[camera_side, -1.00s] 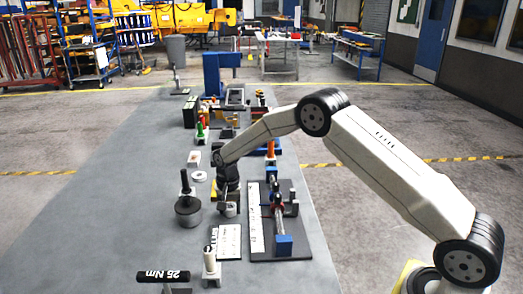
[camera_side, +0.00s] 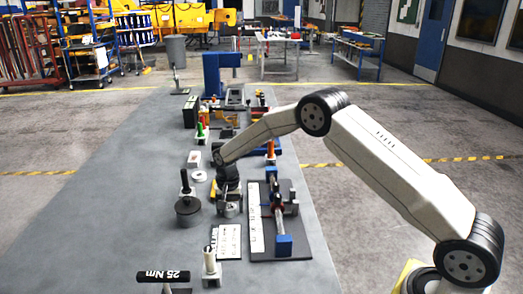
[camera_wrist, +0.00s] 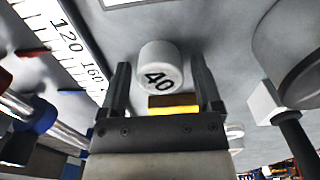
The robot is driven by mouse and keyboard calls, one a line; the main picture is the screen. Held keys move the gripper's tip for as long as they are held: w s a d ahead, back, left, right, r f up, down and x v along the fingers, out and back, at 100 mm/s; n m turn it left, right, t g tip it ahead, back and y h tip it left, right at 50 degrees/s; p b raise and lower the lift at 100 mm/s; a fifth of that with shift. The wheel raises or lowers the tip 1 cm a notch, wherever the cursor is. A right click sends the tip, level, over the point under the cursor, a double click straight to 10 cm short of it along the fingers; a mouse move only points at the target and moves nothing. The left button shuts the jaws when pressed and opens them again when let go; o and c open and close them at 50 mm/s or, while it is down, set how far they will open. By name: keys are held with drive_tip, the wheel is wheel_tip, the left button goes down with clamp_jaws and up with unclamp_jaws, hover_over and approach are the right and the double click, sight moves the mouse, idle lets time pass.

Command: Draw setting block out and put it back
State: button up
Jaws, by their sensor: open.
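A pale round block marked 40 (camera_wrist: 160,68), which I take for the setting block, shows in the wrist view between the two fingers of my gripper. My gripper (camera_wrist: 159,64) is open, with one dark finger to each side of the block and a gap visible at both sides. A yellow piece (camera_wrist: 173,104) shows close in front of the gripper body. In the side view my gripper (camera_side: 229,207) points down just above the table, left of the dark fixture plate (camera_side: 266,245). The block is mostly hidden there by the fingers.
A dark round weight with an upright handle (camera_side: 187,207) stands close on the left. A scale strip (camera_side: 255,219) lies along the plate, its numbers also showing in the wrist view (camera_wrist: 72,42). The table's left side is clear.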

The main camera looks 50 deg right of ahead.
drive_tip(key=shift+r, duration=3.8)
drive_tip(key=shift+s+r, duration=0.25)
drive_tip(key=shift+s, duration=0.25)
drive_tip(key=s+a+r+n+t, duration=0.1)
drive_tip(key=s+n, duration=0.3)
drive_tip(key=s, duration=0.9)
drive_tip(key=s+r+n+t, duration=0.1)
drive_tip(key=s+n, duration=0.4)
drive_tip(key=s, duration=0.9)
drive_tip(key=shift+s+a+r+t, duration=0.2)
drive_tip(key=shift+a+t, duration=0.1)
drive_tip(key=shift+a, duration=0.1)
